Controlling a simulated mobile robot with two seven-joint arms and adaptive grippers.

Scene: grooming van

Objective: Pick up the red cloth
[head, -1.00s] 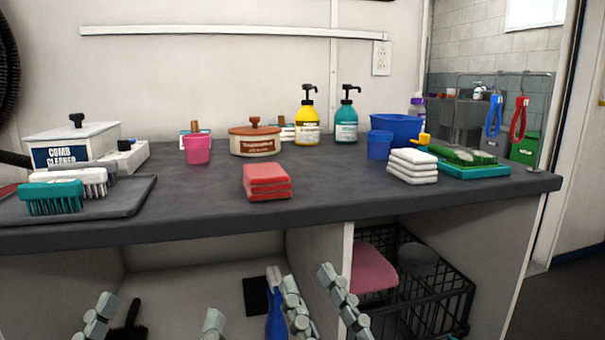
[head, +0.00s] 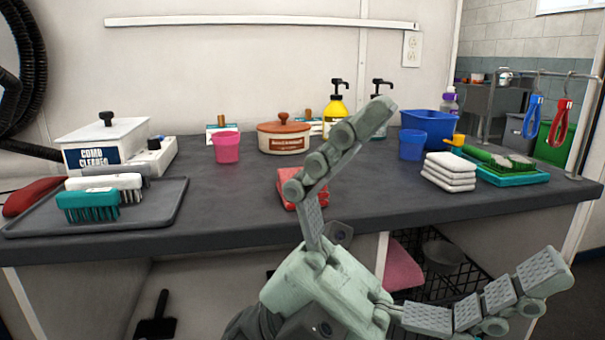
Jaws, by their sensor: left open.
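The red cloth (head: 285,186) is a folded stack near the front edge of the dark grey counter (head: 230,215), in the middle of the head view. My left gripper (head: 460,190) is large in front of the counter, with its fingers spread wide, open and empty. I cannot tell whether that finger touches the cloth. My right gripper is not in view.
Folded white cloths (head: 449,172), a blue cup (head: 412,145) and a green tray (head: 515,180) stand to the right. A pink cup (head: 226,147) and a lidded pot (head: 283,136) are behind. A brush tray (head: 165,208) is at left. Counter left of the cloth is clear.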

